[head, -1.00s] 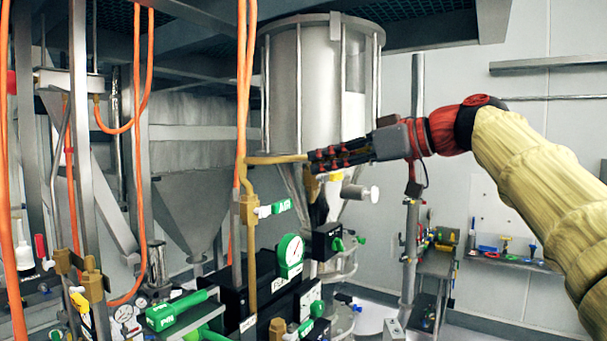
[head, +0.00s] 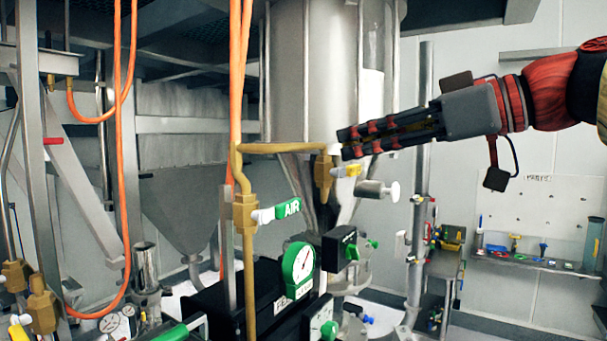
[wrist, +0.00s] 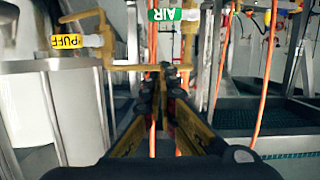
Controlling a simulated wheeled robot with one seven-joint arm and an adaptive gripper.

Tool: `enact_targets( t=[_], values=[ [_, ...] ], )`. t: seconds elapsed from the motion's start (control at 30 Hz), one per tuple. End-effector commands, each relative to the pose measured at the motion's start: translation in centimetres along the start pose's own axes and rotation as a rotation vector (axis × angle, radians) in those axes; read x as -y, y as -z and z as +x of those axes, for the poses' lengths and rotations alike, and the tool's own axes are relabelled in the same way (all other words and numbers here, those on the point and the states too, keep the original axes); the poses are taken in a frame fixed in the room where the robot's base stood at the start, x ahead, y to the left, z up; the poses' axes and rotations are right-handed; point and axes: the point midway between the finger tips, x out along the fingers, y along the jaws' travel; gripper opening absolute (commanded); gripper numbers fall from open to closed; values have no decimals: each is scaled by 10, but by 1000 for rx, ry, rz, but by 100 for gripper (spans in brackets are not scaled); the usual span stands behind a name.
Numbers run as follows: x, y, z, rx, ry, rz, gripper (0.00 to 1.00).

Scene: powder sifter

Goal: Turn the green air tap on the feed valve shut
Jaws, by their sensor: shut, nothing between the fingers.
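The green air tap (head: 288,209) is a lever marked AIR with a pale white neck. It sticks out to the right, tilted slightly up, from a brass valve body (head: 245,213) on a vertical brass pipe. In the wrist view the green lever (wrist: 172,15) shows upside down at the top centre, beyond the fingertips. My gripper (head: 341,143) is shut and empty, pointing left, above and right of the tap in the head view and apart from it. Its fingers (wrist: 164,72) meet at the centre of the wrist view, overlapping a brass pipe there.
A yellow PUFF tap (wrist: 72,42) on a brass valve is left in the wrist view; its yellow lever (head: 348,170) is just below my gripper in the head view. A steel hopper (head: 310,75) stands behind. Orange hoses (head: 238,90) hang nearby. A dial gauge (head: 298,264) sits below.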

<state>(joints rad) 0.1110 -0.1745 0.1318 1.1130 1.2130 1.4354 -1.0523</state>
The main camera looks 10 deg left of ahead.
Motion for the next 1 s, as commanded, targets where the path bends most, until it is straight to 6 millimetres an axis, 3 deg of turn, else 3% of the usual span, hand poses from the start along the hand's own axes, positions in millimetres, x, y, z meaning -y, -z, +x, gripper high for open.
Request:
enact_targets(
  t=[0.27, 0.67, 0.8, 1.0],
  values=[
    [2, 1, 28, 2, 10, -8, 0],
    [2, 1, 104, 3, 10, -7, 0],
    [1, -23, 106, 4, 4, -5, 0],
    [0, -37, 109, 3, 5, -7, 0]
  ],
)
